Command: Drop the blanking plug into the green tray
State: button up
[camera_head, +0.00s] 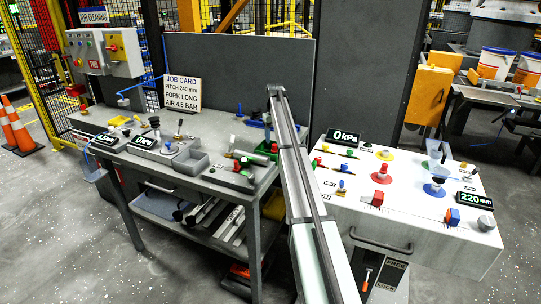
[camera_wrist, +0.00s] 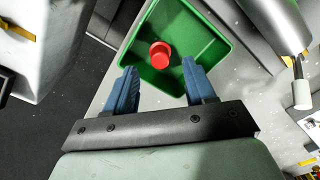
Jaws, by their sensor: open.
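The green tray (camera_wrist: 208,42) lies below my gripper in the wrist view. It shows in the head view (camera_head: 262,153) on the grey bench, partly hidden by my arm. A red stepped plug (camera_wrist: 160,54), which looks like the blanking plug, rests inside the tray, towards its middle. My gripper (camera_wrist: 159,68) is open, with its blue fingers apart and nothing between them. The plug shows just beyond the fingertips, in line with the gap; the fingers do not appear to touch it. In the head view my gripper's fingers cannot be made out clearly.
A grey cylinder (camera_wrist: 276,22) stands close to the tray's right in the wrist view. A white panel bench (camera_head: 410,220) with coloured knobs stands to the right.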

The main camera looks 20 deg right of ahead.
notch_tip(320, 180, up, 13)
dwell(0.4)
jog(key=shift+f, duration=0.15)
